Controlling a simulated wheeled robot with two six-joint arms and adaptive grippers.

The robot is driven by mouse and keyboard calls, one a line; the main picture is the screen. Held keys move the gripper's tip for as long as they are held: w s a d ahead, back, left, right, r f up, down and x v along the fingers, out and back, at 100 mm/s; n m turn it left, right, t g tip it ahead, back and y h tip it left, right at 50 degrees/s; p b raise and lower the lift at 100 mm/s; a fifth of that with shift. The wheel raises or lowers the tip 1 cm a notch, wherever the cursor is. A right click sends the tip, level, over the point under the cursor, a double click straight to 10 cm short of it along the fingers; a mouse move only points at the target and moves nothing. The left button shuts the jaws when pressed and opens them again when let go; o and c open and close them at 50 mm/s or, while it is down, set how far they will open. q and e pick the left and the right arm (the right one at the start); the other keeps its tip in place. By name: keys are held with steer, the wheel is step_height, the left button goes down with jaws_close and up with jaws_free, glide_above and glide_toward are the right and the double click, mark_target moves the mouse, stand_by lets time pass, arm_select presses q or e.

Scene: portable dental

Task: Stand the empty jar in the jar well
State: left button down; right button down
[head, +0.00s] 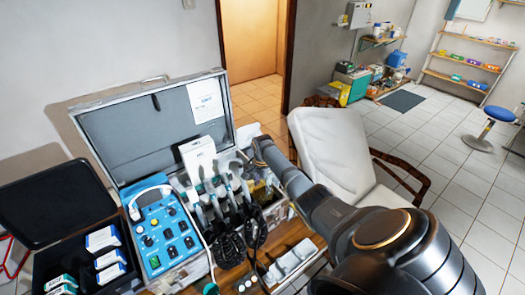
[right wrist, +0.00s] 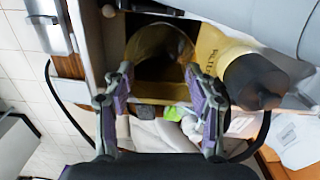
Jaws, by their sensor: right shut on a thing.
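My right gripper (head: 250,162) is at the right end of the open case (head: 150,97), among its compartments. In the right wrist view the two purple-padded fingers (right wrist: 163,98) are spread wide, shut on the sides of a round, see-through, yellowish jar (right wrist: 150,42). The jar seems to be in or just over a square compartment, the jar well (right wrist: 113,45); whether it touches the bottom cannot be told. In the head view the gripper and wrist mostly hide the jar. My left gripper is not in view.
A yellow bottle with a dark cap (right wrist: 256,82) stands close beside the jar. Handpieces (head: 222,190), a white box (head: 197,157) and a blue control unit (head: 160,230) fill the case. A white chair (head: 335,150) stands behind my right arm.

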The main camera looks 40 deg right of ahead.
steer(key=shift+f, duration=0.4)
stand_by(0.5)
steer(key=shift+c, duration=1.8)
jaws_free()
step_height(320, 180, up, 12)
steer(key=shift+f, duration=0.1)
